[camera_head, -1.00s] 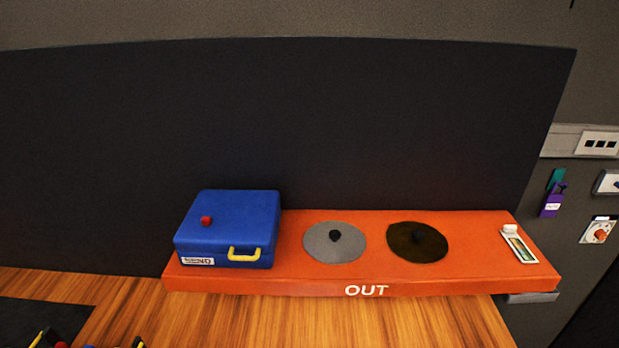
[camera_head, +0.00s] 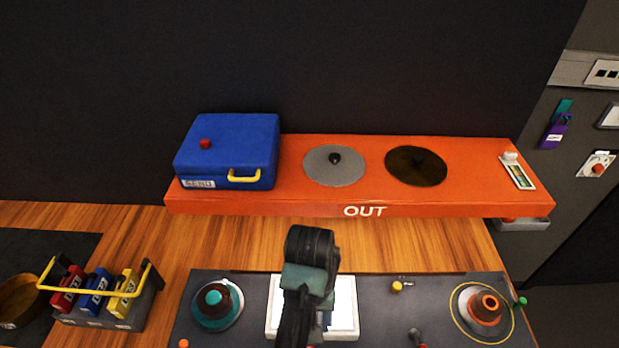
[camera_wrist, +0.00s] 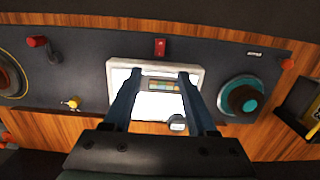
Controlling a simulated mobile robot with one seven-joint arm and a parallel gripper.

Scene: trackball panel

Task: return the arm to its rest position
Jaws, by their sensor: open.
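My gripper (camera_wrist: 160,76) is open and empty, its two dark fingers apart in the wrist view. Beyond them is a white-framed plate (camera_wrist: 113,72) with a bright face and a small strip of coloured squares. In the head view my arm reaches up from the bottom edge over the same white plate (camera_head: 345,305) and covers its middle. The fingers are largely hidden there. The dark panel (camera_head: 375,338) lies on the wooden table below the arm. I cannot tell the exact gap between fingers and plate.
A teal and brown ball (camera_head: 217,304) sits left of the plate, an orange ring-shaped piece (camera_head: 484,308) right. A yellow-handled caddy (camera_head: 118,322) stands at left. The orange OUT shelf (camera_head: 290,165) with a blue case (camera_head: 228,152) lies behind. Bare wood (camera_head: 420,245) separates shelf and panel.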

